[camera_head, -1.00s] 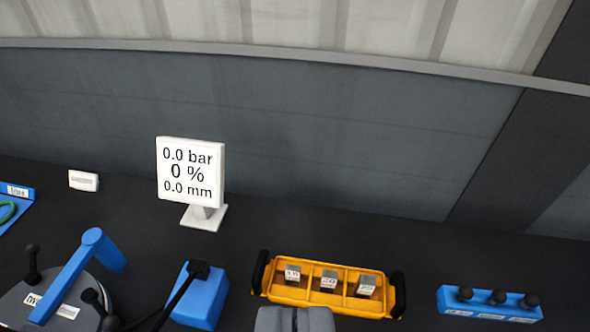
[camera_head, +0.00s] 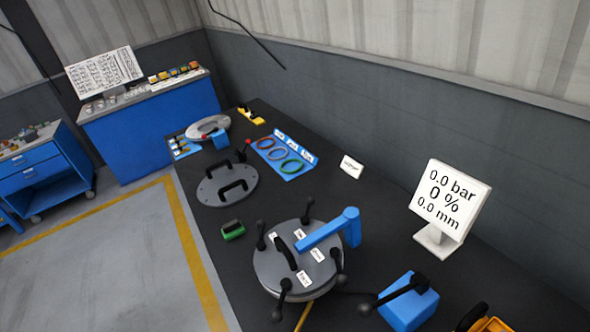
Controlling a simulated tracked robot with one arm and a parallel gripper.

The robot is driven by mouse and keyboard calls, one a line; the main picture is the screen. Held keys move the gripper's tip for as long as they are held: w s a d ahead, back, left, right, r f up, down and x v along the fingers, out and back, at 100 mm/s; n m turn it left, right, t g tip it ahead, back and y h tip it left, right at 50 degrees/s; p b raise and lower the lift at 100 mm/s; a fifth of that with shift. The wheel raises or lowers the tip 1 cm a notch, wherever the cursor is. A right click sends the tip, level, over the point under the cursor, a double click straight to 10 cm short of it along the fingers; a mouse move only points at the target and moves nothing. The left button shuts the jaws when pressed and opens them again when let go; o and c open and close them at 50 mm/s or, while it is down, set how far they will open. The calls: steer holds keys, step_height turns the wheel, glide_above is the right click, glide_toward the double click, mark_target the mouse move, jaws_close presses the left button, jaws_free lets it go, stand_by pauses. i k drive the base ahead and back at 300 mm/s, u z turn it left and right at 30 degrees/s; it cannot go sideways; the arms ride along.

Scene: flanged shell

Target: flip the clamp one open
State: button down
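The flanged shell (camera_head: 268,270) is a round grey lid on the black bench, at the lower middle of the head view. Several black clamp levers with ball knobs stand around its rim: a back one (camera_head: 308,208), a left one (camera_head: 261,234), a right one (camera_head: 338,265) and a front one (camera_head: 284,290). Small white labels lie on the lid, too small to read, so I cannot tell which clamp is one. A black handle (camera_head: 285,252) is on the lid. A blue arm (camera_head: 325,233) reaches over it from the right. My gripper is not in view.
A display (camera_head: 450,205) reading 0.0 bar, 0 %, 0.0 mm stands right of the shell. A blue block with a black lever (camera_head: 408,302) is at front right.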

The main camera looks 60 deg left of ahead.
mark_target(261, 245)
steer(key=u, duration=0.9)
steer(key=k, duration=0.5)
steer(key=u, duration=0.35)
